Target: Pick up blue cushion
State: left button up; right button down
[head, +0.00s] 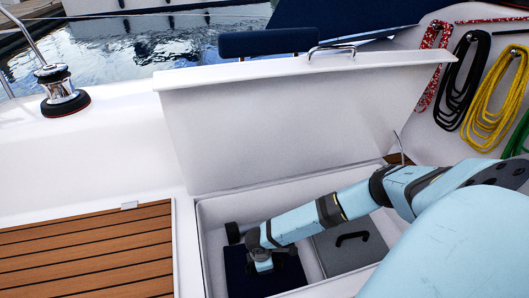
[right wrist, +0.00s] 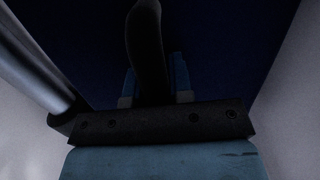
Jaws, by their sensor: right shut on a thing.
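The dark blue cushion (head: 291,274) lies low inside the open white locker, at the bottom middle of the head view. It fills the upper middle of the right wrist view (right wrist: 225,60), very dark. My right arm reaches down into the locker from the right. My right gripper (head: 264,266) is at the cushion and shut on it. In the right wrist view my gripper (right wrist: 150,75) shows against the dark blue surface. My left gripper is out of view.
The white locker lid (head: 290,125) stands raised behind my arm. A grey box with a black handle (head: 350,240) sits in the locker right of the cushion. Pale locker walls flank my right gripper. A wooden slatted seat (head: 90,250) lies left; coiled ropes (head: 495,95) hang right.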

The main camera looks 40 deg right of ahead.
dwell(0.4)
jog(key=shift+r+p, duration=0.3)
jog(key=shift+r, duration=0.35)
notch_tip(320, 180, up, 6)
jog(key=p, duration=0.3)
jog(key=shift+r, duration=0.15)
pick_arm(q)
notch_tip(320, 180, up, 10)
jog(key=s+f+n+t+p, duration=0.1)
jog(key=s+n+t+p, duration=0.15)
jog(key=p, duration=0.35)
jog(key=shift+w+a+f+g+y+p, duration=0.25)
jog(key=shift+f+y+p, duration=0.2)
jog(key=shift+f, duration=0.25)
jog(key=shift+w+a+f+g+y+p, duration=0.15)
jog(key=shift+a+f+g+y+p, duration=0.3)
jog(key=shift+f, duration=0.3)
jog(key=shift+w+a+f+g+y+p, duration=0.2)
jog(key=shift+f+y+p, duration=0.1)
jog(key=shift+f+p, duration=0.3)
pick_arm(e)
notch_tip(320, 180, up, 21)
jog(key=shift+f, duration=0.2)
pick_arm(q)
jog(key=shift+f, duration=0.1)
